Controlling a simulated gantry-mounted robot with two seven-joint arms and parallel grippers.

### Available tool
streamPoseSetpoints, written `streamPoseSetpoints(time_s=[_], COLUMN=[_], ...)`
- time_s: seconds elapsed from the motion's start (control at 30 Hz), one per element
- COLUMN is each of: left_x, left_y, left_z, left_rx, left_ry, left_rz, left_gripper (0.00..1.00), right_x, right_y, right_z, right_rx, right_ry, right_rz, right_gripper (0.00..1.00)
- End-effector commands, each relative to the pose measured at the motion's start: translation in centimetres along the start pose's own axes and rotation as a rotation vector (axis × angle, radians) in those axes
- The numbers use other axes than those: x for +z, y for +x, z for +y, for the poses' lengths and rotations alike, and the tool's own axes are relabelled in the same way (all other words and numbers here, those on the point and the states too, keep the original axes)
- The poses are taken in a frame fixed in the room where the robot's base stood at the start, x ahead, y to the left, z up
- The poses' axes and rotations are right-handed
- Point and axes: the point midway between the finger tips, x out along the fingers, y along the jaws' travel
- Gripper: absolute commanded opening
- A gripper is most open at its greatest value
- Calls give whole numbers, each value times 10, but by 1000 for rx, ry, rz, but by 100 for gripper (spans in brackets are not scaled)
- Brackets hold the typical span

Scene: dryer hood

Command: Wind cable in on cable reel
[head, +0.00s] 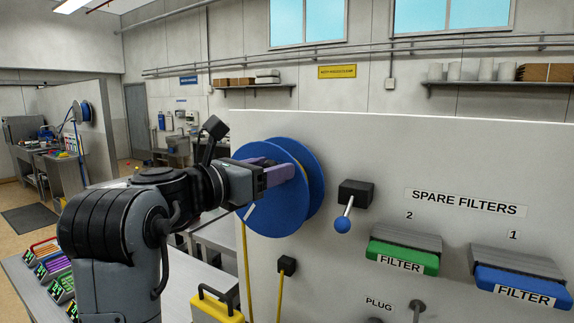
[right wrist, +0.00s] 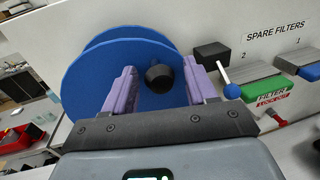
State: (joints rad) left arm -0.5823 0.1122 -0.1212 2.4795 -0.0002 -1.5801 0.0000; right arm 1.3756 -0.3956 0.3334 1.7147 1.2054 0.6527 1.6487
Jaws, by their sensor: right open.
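The cable reel (head: 306,210) is a blue two-disc drum on the pale upright panel, and it fills the upper left of the right wrist view (right wrist: 85,85). A yellow cable (head: 246,268) hangs down from its lower left side. My right gripper (head: 284,169) is in front of the reel's face with its purple fingers open. In the right wrist view, a round black knob (right wrist: 159,78) on the reel's face shows between the two fingers (right wrist: 160,88), with gaps at its sides. The fingers hide this knob in the head view. My left gripper is out of view.
Right of the reel are a black box with a blue-ball lever (head: 343,224), a green filter (head: 402,258) and a blue filter (head: 520,286). Below are a black socket (head: 287,265) with yellow cable and a yellow case (head: 216,308).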

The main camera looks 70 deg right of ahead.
Motion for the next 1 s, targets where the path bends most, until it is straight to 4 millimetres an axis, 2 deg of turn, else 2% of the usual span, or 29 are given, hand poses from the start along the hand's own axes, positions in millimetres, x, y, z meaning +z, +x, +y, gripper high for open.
streamPoseSetpoints(time_s=[0.37,0.73,1.0], left_x=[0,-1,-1], left_y=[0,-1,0], left_z=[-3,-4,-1], left_rx=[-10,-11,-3], left_ry=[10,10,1], left_rz=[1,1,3], left_gripper=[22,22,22], right_x=[0,0,0], right_y=[0,0,3], right_z=[1,1,1], right_rx=[4,3,2], right_ry=[0,0,5], right_rz=[-1,0,1], right_gripper=[55,0,0])
